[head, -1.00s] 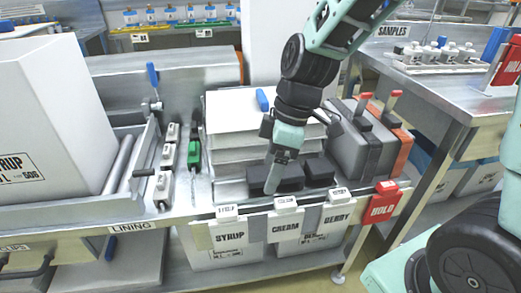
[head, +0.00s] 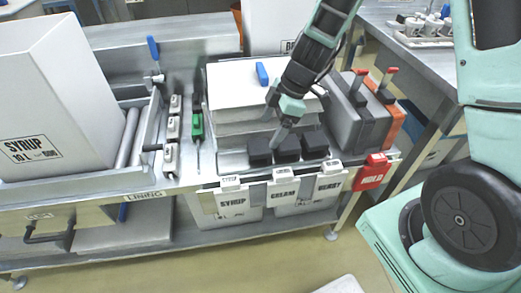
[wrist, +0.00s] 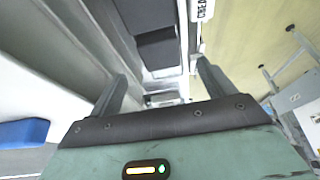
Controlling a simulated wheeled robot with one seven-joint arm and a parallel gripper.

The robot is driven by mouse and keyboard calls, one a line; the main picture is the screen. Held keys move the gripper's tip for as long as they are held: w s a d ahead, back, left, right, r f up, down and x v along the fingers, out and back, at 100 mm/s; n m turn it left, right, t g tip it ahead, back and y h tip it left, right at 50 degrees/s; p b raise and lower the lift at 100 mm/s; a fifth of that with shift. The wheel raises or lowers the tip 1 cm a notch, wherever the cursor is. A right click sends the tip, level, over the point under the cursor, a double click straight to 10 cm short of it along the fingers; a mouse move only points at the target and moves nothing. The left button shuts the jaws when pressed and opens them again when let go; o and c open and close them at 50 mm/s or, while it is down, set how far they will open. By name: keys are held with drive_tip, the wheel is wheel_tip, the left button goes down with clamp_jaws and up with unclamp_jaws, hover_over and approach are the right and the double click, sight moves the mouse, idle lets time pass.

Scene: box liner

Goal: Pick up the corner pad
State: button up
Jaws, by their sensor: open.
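Three dark blocks, which look like the corner pads, sit in a row on the bench behind the labelled bins: a left pad (head: 259,151), a middle pad (head: 288,148) and a right pad (head: 315,144). My gripper (head: 277,140) points down over the row, with its tip near the gap between the left and middle pads. In the wrist view my gripper (wrist: 162,72) has its two fingers wide apart with nothing between them. Dark pad surfaces (wrist: 157,48) show beyond the fingertips. I cannot tell whether a finger touches a pad.
A white stack (head: 235,82) with a blue block (head: 262,73) on top stands behind the pads. Grey and orange cases (head: 358,112) stand to the right, near a red HOLD tag (head: 372,172). A large SYRUP box (head: 50,110) is at left.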

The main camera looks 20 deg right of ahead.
sight(261, 145)
drive_tip(key=b+x, duration=0.1)
drive_tip(key=x, duration=0.6)
drive_tip(key=shift+a+f, duration=0.15)
drive_tip(key=shift+f, duration=0.15)
drive_tip(key=c, duration=1.1)
